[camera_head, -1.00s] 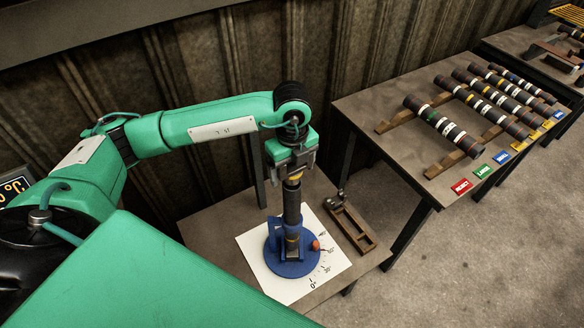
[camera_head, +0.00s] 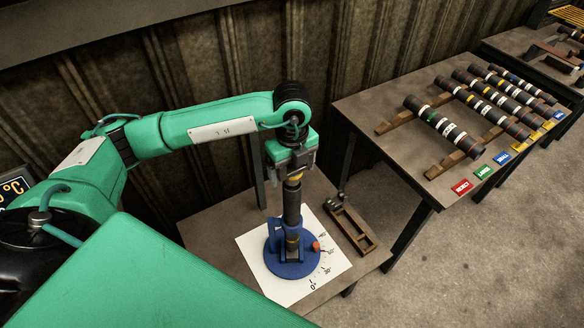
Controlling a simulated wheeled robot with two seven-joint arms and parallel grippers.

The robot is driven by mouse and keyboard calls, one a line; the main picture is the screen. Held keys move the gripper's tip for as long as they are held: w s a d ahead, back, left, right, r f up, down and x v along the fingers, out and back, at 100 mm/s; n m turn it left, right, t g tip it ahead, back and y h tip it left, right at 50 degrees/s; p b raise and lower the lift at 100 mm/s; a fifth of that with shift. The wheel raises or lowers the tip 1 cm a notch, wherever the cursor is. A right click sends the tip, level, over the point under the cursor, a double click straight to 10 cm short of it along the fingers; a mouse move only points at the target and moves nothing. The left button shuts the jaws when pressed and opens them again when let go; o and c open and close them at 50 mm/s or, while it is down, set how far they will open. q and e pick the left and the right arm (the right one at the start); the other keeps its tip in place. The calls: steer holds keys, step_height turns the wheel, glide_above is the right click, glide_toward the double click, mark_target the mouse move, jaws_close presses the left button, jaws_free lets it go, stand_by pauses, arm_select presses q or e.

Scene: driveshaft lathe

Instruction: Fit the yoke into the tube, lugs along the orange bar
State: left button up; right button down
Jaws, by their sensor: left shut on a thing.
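The dark tube (camera_head: 292,210) stands upright in a round blue fixture (camera_head: 291,268) on a white sheet with angle marks. My left gripper (camera_head: 294,174) points down directly above the tube and is shut on the yoke (camera_head: 293,181), of which a small yellowish part shows at the tube's top. The gripper hides most of the yoke, so I cannot tell how its lugs are turned or how deep it sits. An orange-red piece (camera_head: 316,246) shows at the fixture's right side. I cannot make out a longer orange bar. My right gripper is not in view.
A wooden holder (camera_head: 352,228) with a small dark metal part (camera_head: 340,197) lies right of the sheet (camera_head: 262,275). A second table (camera_head: 362,100) at the right carries several banded shafts on wooden rails, with coloured labels in front. A corrugated wall stands behind.

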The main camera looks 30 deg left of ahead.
mark_target(292, 182)
arm_select(q)
steer(key=shift+f+b, duration=2)
steer(key=shift+f, duration=0.35)
steer(key=o, duration=1.3)
steer(key=shift+o, duration=0.7)
step_height(292, 182, up, 13)
steer(key=shift+f+b, duration=0.1)
steer(key=shift+b, duration=1.05)
steer(key=shift+r, duration=0.55)
